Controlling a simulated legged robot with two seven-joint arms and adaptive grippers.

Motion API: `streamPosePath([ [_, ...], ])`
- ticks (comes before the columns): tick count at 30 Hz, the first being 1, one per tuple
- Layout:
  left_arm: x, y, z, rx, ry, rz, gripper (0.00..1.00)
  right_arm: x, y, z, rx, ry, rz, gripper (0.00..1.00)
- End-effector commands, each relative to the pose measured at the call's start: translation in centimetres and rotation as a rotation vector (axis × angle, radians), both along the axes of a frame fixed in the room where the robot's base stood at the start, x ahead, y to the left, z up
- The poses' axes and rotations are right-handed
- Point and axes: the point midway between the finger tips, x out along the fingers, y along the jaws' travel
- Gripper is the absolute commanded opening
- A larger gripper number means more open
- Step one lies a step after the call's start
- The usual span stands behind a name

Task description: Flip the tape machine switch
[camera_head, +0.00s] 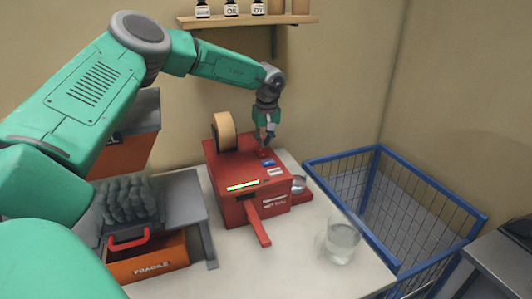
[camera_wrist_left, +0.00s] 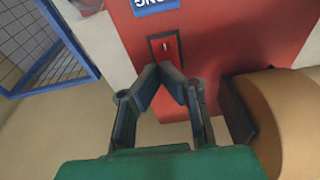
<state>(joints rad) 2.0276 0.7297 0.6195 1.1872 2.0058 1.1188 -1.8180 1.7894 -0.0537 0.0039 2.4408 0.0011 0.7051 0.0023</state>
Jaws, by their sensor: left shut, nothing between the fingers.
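The red tape machine (camera_head: 228,170) stands on the white table, with a tan tape roll (camera_head: 225,131) at its back left and a red lever at its front. My left gripper (camera_head: 265,143) is over the back right of its top, pointing down. In the left wrist view the machine's red top (camera_wrist_left: 225,45) carries a small switch (camera_wrist_left: 165,47) in a dark-edged red plate. My left gripper (camera_wrist_left: 167,72) is shut and empty, its tips close beside the switch plate. I cannot tell whether they touch it. My right gripper is not in view.
A blue wire basket (camera_head: 378,150) stands to the right of the table. A clear glass of water (camera_head: 341,242) is near the table's right edge. An orange box marked fragile (camera_head: 150,265) and a grey stand (camera_head: 185,205) are at the left. A shelf with bottles (camera_head: 250,19) hangs above.

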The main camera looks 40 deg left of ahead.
Motion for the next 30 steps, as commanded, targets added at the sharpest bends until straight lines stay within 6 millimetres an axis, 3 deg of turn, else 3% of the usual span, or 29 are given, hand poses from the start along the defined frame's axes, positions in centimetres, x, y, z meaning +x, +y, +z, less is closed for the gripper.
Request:
streamPosePath([
  [30, -0.1, 0.3, -1.7, -0.001, 0.001, 0.003, 0.00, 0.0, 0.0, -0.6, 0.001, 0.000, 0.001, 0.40],
])
